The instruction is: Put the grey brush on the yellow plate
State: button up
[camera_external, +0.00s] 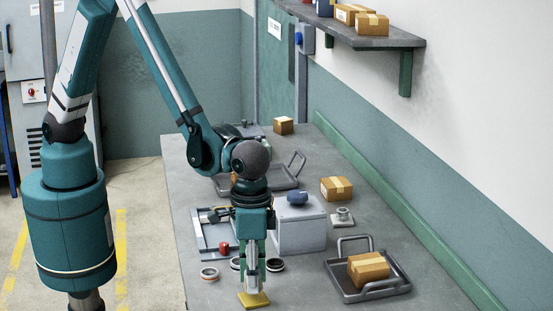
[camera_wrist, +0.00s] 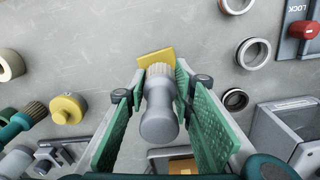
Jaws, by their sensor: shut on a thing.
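My gripper (camera_external: 252,262) points down over the front part of the grey table. It is shut on the grey brush (camera_wrist: 158,112), with a green pad on each side of it in the wrist view. The brush has a rounded grey handle and a ribbed-looking far end. The yellow plate (camera_external: 256,300) lies on the table right below the gripper. In the wrist view the yellow plate (camera_wrist: 154,60) shows just beyond the brush's far end, partly hidden by it. I cannot tell whether brush and plate touch.
Several dark-rimmed rings (camera_external: 209,273) lie nearby. A grey box-shaped machine (camera_external: 299,235) with a blue part stands behind right. A tray (camera_external: 398,291) with a cardboard box (camera_external: 368,268) is at right. A red part (camera_external: 224,248) is left of the gripper.

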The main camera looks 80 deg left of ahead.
jog(key=shift+f, duration=1.15)
jog(key=shift+f, duration=0.2)
jog(key=o, duration=1)
jog(key=shift+r, duration=0.25)
jog(key=shift+r, duration=5.95)
